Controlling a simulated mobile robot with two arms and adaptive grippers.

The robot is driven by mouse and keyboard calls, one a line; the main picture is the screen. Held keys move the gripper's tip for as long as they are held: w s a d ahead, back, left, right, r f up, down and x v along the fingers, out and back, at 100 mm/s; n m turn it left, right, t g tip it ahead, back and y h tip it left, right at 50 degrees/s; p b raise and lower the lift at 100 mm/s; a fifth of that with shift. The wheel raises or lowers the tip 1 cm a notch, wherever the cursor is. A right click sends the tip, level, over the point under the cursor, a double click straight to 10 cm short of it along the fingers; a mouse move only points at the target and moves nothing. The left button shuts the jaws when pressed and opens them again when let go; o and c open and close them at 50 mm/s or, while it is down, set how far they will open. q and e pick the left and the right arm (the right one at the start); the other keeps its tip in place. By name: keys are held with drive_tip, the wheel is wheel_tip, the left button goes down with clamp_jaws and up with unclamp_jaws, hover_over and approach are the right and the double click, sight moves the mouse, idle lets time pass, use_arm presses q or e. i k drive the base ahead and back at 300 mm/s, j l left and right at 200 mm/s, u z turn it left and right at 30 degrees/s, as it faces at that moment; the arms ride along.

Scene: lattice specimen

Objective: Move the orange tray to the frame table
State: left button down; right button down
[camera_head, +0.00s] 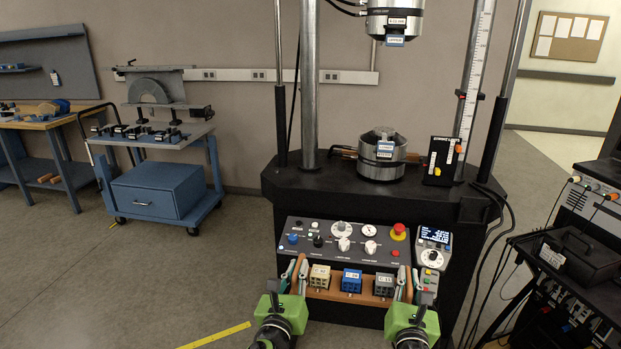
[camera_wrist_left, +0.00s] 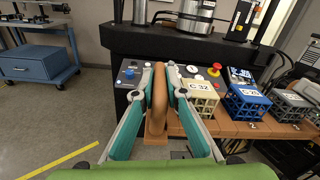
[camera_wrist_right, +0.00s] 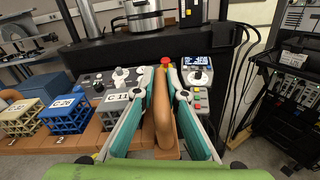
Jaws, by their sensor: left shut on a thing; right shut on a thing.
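The orange tray (camera_head: 333,294) is held up between my two grippers in front of the test machine's control panel. It carries a beige lattice block (camera_head: 320,276), a blue one (camera_head: 352,281) and a grey one (camera_head: 384,285), each with a label. My left gripper (camera_head: 293,275) is shut on the tray's left handle (camera_wrist_left: 157,100). My right gripper (camera_head: 407,284) is shut on the tray's right handle (camera_wrist_right: 162,110). The tray looks about level. The black frame table (camera_head: 400,195) of the test machine stands behind the panel, with a round metal platen (camera_head: 382,160) on it.
The control panel (camera_head: 345,243) with knobs and a red button is just beyond the tray. A blue cart (camera_head: 160,190) and a workbench (camera_head: 40,123) stand at the left. A black equipment rack (camera_head: 575,270) stands close at the right. Open floor lies front left.

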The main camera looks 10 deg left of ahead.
sight(316, 181)
drive_tip(key=i+j, duration=0.3)
drive_tip(key=i, duration=0.2)
drive_tip(key=i+j, duration=0.35)
drive_tip(key=i, duration=0.2)
drive_tip(key=i+j, duration=0.1)
drive_tip(key=i, duration=0.65)
